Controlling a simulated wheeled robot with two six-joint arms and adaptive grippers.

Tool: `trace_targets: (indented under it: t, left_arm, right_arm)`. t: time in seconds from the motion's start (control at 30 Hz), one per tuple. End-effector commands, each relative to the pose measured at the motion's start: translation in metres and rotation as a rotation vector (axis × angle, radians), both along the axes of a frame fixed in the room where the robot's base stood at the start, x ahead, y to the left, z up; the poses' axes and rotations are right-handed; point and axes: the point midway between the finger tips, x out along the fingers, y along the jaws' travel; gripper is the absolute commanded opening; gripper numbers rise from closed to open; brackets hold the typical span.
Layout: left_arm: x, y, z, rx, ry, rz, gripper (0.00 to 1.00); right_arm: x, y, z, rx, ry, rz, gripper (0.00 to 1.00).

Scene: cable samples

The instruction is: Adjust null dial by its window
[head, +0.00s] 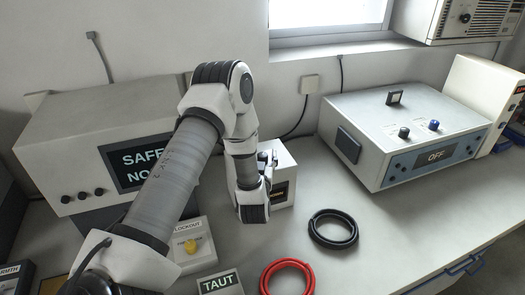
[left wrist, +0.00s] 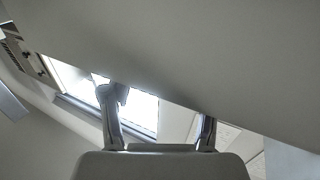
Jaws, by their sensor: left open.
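A small white box (head: 285,160) stands on the bench behind my left wrist, with dark knobs on top and a dark window (head: 280,193) on its front. My wrist hides part of it, and I cannot tell which knob is the null dial or read the window. My right gripper is not in view.
A "SAFE" display unit (head: 75,150) stands left, with a lockout box (head: 195,250) and "TAUT" sign (head: 220,284) in front. A black cable coil (head: 333,240) and red coil (head: 265,280) lie on the bench. An "OFF" instrument (head: 380,115) stands right.

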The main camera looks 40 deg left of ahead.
Motion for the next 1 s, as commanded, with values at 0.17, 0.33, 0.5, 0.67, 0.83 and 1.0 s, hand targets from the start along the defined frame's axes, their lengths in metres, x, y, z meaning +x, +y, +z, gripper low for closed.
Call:
trace_targets:
  t: [0.17,0.33,0.5,0.67,0.83,1.0]
  left_arm:
    - [0.005,0.003,-0.001,0.000,0.001,-0.001,0.60]
    - [0.004,0.003,-0.001,0.000,0.001,-0.001,0.39]
    - [0.004,0.003,-0.001,0.000,0.001,-0.001,0.00]
    - [0.004,0.003,-0.001,0.000,0.000,0.002,0.00]
    - [0.005,0.002,-0.002,0.001,-0.001,0.028,0.00]
    - [0.006,0.002,-0.004,0.003,-0.002,0.101,0.00]
  right_arm:
    - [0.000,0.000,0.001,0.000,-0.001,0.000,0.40]
    - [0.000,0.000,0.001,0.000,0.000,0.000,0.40]
    - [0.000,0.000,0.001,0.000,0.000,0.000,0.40]
    - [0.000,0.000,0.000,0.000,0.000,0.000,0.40]
    - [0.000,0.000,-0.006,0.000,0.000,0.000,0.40]
    - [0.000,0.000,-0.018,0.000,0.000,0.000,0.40]
